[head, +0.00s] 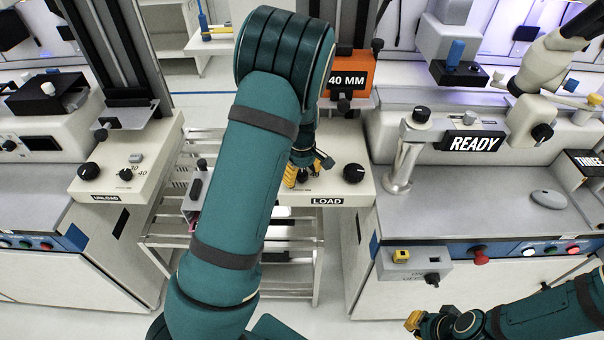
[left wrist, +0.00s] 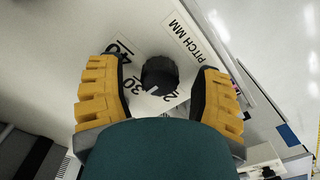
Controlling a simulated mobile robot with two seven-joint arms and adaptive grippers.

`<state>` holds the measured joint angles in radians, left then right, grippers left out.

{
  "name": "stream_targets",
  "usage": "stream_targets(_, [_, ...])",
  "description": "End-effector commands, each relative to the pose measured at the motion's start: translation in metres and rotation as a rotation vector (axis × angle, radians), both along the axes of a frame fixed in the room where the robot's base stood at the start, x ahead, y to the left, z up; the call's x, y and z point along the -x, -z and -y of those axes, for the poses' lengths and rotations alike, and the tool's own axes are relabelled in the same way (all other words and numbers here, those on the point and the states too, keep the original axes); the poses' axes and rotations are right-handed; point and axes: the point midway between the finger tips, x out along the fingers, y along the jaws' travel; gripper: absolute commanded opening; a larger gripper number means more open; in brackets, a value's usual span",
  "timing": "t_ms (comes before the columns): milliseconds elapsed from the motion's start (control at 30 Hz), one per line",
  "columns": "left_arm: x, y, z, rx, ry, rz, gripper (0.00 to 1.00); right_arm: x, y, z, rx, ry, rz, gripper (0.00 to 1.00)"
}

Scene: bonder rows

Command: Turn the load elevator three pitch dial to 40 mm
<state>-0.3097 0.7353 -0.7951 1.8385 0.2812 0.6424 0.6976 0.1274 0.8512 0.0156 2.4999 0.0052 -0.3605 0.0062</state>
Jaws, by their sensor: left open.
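The pitch dial (left wrist: 160,75) is a small black knob on a pale panel in the left wrist view. Printed marks 40, 30 and a partly covered 20 lie around it, with PITCH MM beside it. A pale mark shows at its lower edge; I cannot tell exactly which number it points to. My left gripper (left wrist: 159,92) is open, its yellow fingers on either side of the knob with gaps. In the head view my left gripper (head: 306,172) is over the LOAD panel (head: 343,193) and hides the dial. My right gripper (head: 424,321) is low at the right.
A larger black knob (head: 353,173) sits right of my left gripper. An orange box (head: 348,75) reading 40 MM stands behind. The UNLOAD panel (head: 110,180) is at left. A READY sign (head: 472,144) and a grey post (head: 402,160) stand at right.

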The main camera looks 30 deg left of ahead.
Motion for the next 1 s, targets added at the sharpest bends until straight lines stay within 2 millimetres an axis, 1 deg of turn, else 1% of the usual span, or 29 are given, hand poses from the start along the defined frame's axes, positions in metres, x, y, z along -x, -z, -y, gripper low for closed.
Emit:
stream_targets(67, [0.0000, -0.0002, 0.0000, 0.000, 0.000, 0.000, 0.67, -0.0001, -0.0001, 0.0001, 0.000, 0.000, 0.000, 0.00])
stream_targets(100, [-0.0001, -0.0002, 0.0001, 0.000, 0.000, 0.000, 0.53, -0.0001, -0.0001, 0.0000, 0.000, 0.000, 0.000, 0.00])
stream_targets(167, [-0.0001, -0.0002, 0.0000, 0.000, 0.000, 0.000, 0.32, -0.0001, -0.0001, 0.0000, 0.000, 0.000, 0.000, 0.00])
stream_targets(200, [-0.0001, -0.0002, 0.0001, 0.000, 0.000, 0.000, 0.18, -0.0001, -0.0001, 0.0001, 0.000, 0.000, 0.000, 0.00])
stream_targets(233, [-0.0001, -0.0003, 0.0000, 0.000, 0.000, 0.000, 0.08, -0.0002, -0.0001, 0.0001, 0.000, 0.000, 0.000, 0.00])
stream_targets(267, [-0.0001, -0.0003, 0.0000, 0.000, 0.000, 0.000, 0.00, -0.0002, -0.0001, 0.0001, 0.000, 0.000, 0.000, 0.00])
stream_targets(467, [-0.0001, -0.0004, 0.0000, 0.000, 0.004, 0.000, 0.00, -0.0003, -0.0003, 0.0000, 0.000, 0.000, 0.001, 0.00])
stream_targets(667, [-0.0001, -0.0007, -0.0002, 0.000, 0.050, 0.000, 0.00, -0.0006, -0.0017, 0.0002, 0.000, 0.002, 0.002, 0.00])
stream_targets(867, [-0.0003, -0.0011, -0.0005, 0.000, 0.168, 0.001, 0.00, -0.0015, -0.0046, 0.0002, 0.000, 0.002, 0.003, 0.00])
stream_targets(1000, [-0.0003, -0.0012, -0.0005, 0.000, 0.289, 0.001, 0.00, -0.0023, -0.0066, 0.0003, 0.001, 0.004, 0.005, 0.00])
